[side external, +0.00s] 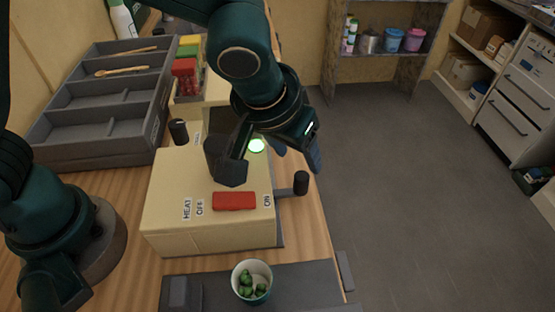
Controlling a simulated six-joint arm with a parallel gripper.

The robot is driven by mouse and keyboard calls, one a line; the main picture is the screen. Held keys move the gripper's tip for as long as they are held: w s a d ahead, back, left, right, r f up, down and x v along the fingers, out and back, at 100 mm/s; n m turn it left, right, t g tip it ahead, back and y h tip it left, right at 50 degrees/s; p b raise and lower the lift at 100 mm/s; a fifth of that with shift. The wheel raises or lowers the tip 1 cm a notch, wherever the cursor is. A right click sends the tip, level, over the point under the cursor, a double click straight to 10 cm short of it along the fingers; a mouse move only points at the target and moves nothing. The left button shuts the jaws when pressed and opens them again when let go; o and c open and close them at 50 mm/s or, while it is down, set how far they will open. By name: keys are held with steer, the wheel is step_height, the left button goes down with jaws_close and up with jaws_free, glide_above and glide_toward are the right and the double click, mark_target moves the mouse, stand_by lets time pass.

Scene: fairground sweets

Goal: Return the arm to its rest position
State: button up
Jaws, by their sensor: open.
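My gripper (272,166) hangs over the back right part of a cream machine box (165,220), with its dark fingers spread apart and nothing seen between them. The box has a red switch (234,201) on its top, with "HEAT", "OFF" and "ON" labels around it. A green light (256,146) glows behind the gripper. I cannot tell whether a finger touches the box. My arm comes in from the top and hides part of the machine's back.
A white cup (252,282) with green sweets stands on a dark flat base (210,289) in front. Black knobs (301,183) flank the box. A grey divided tray (95,137) with wooden utensils lies back left. Open floor lies right.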

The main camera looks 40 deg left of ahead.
steer(key=s+a+r+n+t, duration=0.2)
steer(key=a+r+n, duration=0.1)
steer(key=a+r, duration=0.8)
steer(key=s+a+f+m, duration=0.1)
steer(key=s+a, duration=0.1)
steer(key=s, duration=0.1)
steer(key=s+a+f+m, duration=0.1)
steer(key=s+a, duration=0.1)
steer(key=s, duration=0.2)
steer(key=s+a+f+g, duration=0.1)
steer(key=s+f, duration=0.1)
steer(key=s, duration=0.2)
steer(key=shift+a+m, duration=0.4)
steer(key=shift+d+m, duration=0.1)
steer(key=shift+m, duration=0.3)
